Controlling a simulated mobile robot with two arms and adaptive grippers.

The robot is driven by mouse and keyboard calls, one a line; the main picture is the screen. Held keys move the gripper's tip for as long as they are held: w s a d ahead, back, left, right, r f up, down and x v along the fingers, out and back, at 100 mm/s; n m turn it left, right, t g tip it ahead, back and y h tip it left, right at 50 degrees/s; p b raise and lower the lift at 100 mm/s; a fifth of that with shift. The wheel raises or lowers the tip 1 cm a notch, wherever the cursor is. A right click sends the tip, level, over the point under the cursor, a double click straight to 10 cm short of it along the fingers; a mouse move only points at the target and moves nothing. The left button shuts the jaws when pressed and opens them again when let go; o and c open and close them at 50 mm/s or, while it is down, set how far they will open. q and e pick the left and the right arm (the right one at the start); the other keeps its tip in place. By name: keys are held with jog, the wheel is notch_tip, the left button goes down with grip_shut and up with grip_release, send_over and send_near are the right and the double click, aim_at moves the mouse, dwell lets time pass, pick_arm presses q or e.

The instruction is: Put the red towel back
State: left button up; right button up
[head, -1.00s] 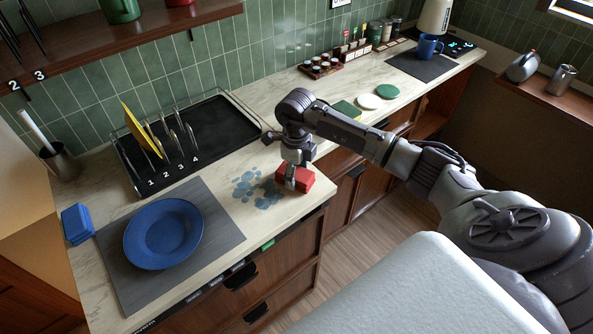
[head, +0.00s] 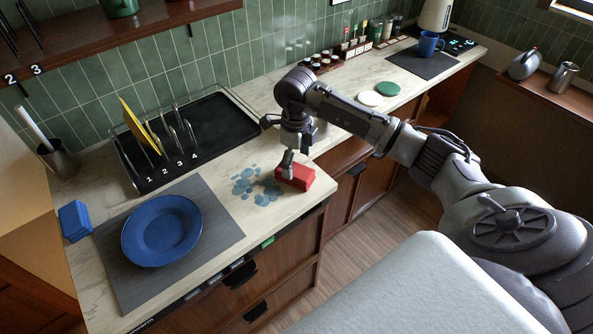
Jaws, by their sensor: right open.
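The folded red towel (head: 297,178) lies on the pale counter near its front edge, at the right end of a patch of blue wet spots (head: 253,187). My right gripper (head: 288,172) is open, pointing down at the towel's left end. From this angle I cannot tell whether a finger touches the towel. My left gripper is not in view.
A blue plate (head: 162,231) sits on a grey mat (head: 222,229) at the left, beside a folded blue cloth (head: 74,220). A black rack tray (head: 215,128) holds a yellow plate (head: 139,124). White (head: 370,98) and green (head: 388,89) discs lie behind my arm.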

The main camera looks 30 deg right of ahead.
aim_at(296, 169)
notch_tip(296, 169, up, 8)
jog(key=b, duration=0.2)
jog(key=shift+r, duration=0.2)
dwell(0.3)
